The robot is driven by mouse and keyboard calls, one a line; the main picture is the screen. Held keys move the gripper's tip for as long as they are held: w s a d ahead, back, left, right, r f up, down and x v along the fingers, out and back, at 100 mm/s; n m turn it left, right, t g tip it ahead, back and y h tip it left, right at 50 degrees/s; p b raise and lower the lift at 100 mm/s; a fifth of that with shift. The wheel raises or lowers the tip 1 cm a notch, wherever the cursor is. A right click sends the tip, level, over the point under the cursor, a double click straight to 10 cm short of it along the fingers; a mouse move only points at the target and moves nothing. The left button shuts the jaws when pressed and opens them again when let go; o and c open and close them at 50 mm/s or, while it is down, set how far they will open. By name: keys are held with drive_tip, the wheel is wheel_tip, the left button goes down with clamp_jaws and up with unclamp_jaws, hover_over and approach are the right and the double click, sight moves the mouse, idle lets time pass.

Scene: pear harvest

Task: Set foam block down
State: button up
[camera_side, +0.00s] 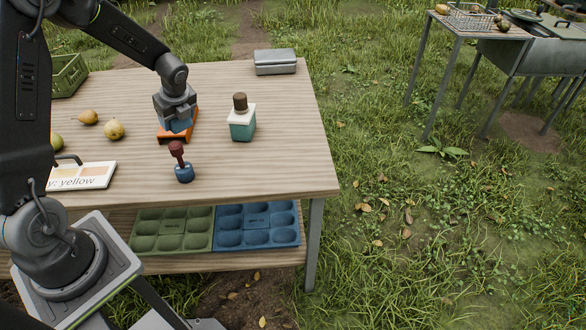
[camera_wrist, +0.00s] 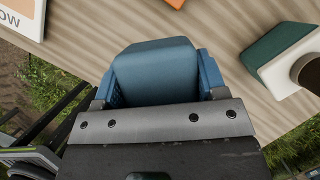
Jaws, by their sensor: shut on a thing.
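My gripper (camera_side: 175,121) is shut on a blue foam block (camera_wrist: 156,70). The block fills the space between the fingers in the wrist view. In the side view the blue block shows low between the fingers, just above or at an orange object (camera_side: 179,139) on the table (camera_side: 270,165). I cannot tell whether the block touches the orange object or the table. A bit of orange (camera_wrist: 175,3) also shows at the top edge of the wrist view, apart from the block.
A dark red-handled stamp (camera_side: 180,160) stands in front. Pears (camera_side: 114,130), a card (camera_side: 84,176) and a green crate (camera_side: 68,76) are left. A grey case (camera_side: 275,62) lies behind.

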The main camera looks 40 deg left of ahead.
drive_tip(key=w+d+m+t, duration=0.2)
drive_tip(key=w+d+m, duration=0.3)
drive_tip(key=w+d, duration=0.45)
drive_tip(key=m+h, duration=0.1)
drive_tip(key=m, duration=0.2)
hover_over(307, 166)
drive_tip(key=s, duration=0.1)
drive_tip(key=shift+t, duration=0.4)
wheel_tip(307, 166, down, 7)
drive_tip(key=shift+s+r, duration=0.15)
drive_tip(key=shift+r, duration=0.05)
drive_tip(key=shift+d+f, duration=0.25)
drive_tip(key=shift+d, duration=0.2)
drive_tip(key=shift+f, duration=1.95)
drive_tip(key=shift+f, duration=0.1)
drive_tip(key=o, duration=0.9)
